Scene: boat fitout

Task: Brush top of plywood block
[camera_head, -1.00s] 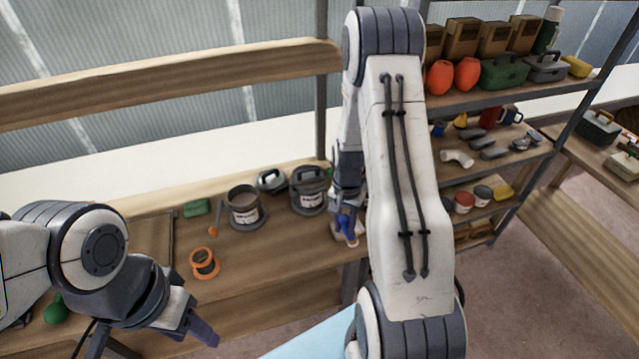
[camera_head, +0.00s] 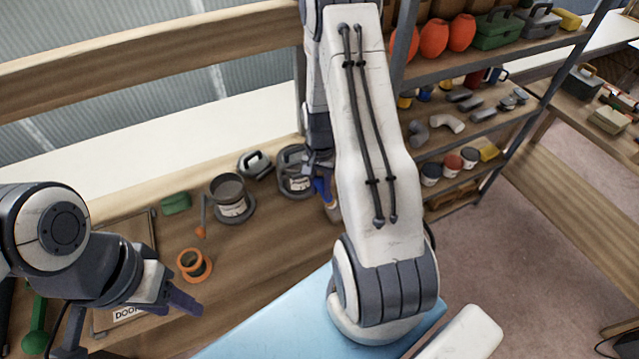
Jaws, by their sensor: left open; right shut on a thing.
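My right gripper (camera_head: 322,178) is at the back of the workbench, partly hidden behind my own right arm. It is shut on a blue-handled thing, which looks like the brush (camera_head: 324,188). A small pale brown piece (camera_head: 333,211) shows just below the blue part. I cannot tell whether it is the plywood block or part of the brush, nor whether the two touch. My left gripper (camera_head: 182,300) is open and empty, above the front left of the bench. No other plywood block can be made out.
A loaded shelf (camera_head: 480,150) stands to the right.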

